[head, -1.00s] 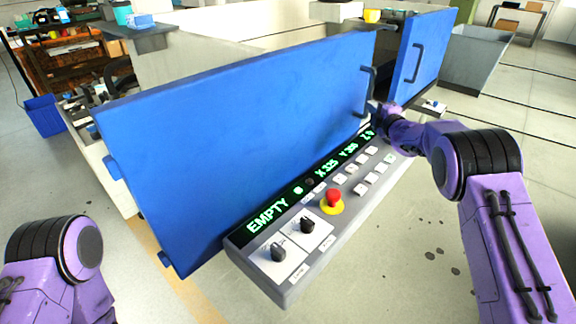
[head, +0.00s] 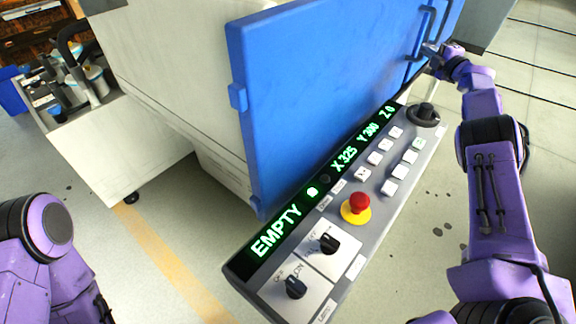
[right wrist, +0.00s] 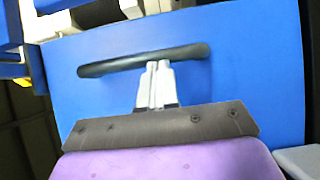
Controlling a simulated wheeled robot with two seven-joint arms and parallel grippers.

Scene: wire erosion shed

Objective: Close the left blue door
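The left blue door (head: 320,95) stands upright behind the control panel in the head view. Its dark bar handle (head: 423,35) is near its right edge. In the right wrist view the handle (right wrist: 105,67) crosses a blue door face (right wrist: 240,75). My right gripper (head: 432,52) is at the handle. The right wrist view shows its fingers (right wrist: 156,68) shut together, tips at the middle of the bar and overlapping it in the picture. The bar runs across both fingers and is not clasped between them. My left gripper is out of view; only my left arm shows.
The grey control panel (head: 350,262) with knobs, buttons and a red emergency stop (head: 359,203) juts out before the door. A grey cart (head: 115,150) with tools stands at the left. Floor is clear between the cart and panel.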

